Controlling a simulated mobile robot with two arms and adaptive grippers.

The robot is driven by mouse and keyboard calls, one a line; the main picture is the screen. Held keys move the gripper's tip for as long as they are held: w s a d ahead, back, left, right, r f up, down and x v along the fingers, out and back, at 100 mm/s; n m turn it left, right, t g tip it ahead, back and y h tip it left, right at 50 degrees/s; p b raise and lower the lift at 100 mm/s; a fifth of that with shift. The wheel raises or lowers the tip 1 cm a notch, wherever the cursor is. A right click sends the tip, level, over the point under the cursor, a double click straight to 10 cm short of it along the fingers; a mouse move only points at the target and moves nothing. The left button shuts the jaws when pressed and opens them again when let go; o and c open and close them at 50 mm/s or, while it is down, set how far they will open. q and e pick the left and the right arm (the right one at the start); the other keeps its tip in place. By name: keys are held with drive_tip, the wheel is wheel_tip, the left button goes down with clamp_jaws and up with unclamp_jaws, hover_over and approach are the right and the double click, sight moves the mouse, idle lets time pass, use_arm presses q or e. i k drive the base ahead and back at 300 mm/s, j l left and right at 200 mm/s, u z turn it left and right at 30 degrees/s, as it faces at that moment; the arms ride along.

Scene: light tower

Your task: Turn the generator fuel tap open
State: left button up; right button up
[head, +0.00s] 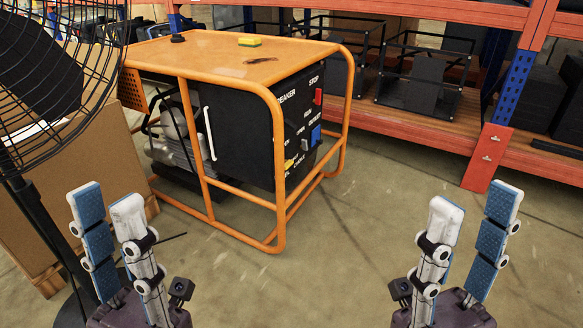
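The generator (240,140) stands on the floor ahead, in an orange tube frame with a black body. Its control panel (298,115) faces right and is seen at a steep angle. A small yellow lever (292,163) sits low on the panel, among white labels too small to read surely. It may be the fuel tap; its open or shut position cannot be told. My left gripper (107,205) is open and empty at the lower left. My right gripper (474,210) is open and empty at the lower right. Both are apart from the generator.
A red switch (318,96) and a blue socket (316,136) are on the panel. A yellow sponge (249,42) lies on the generator's top. A black fan (45,75) and cardboard box (95,150) stand left. An orange shelf rack (487,160) stands right. Floor between is clear.

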sight(288, 163)
drive_tip(key=i+l, duration=0.15)
drive_tip(key=l, duration=0.2)
drive_tip(key=i+l+u, duration=0.1)
drive_tip(key=l, duration=0.25)
drive_tip(key=i+l, duration=0.2)
drive_tip(key=l, duration=0.15)
drive_tip(key=i+l, duration=0.15)
drive_tip(key=l, duration=0.2)
drive_tip(key=i+l+u, duration=0.1)
drive_tip(key=l, duration=0.25)
drive_tip(key=i+l, duration=0.15)
drive_tip(key=l, duration=0.25)
drive_tip(key=i+l+u, duration=0.1)
drive_tip(key=l, duration=0.25)
drive_tip(key=i+l, duration=0.15)
drive_tip(key=l, duration=0.25)
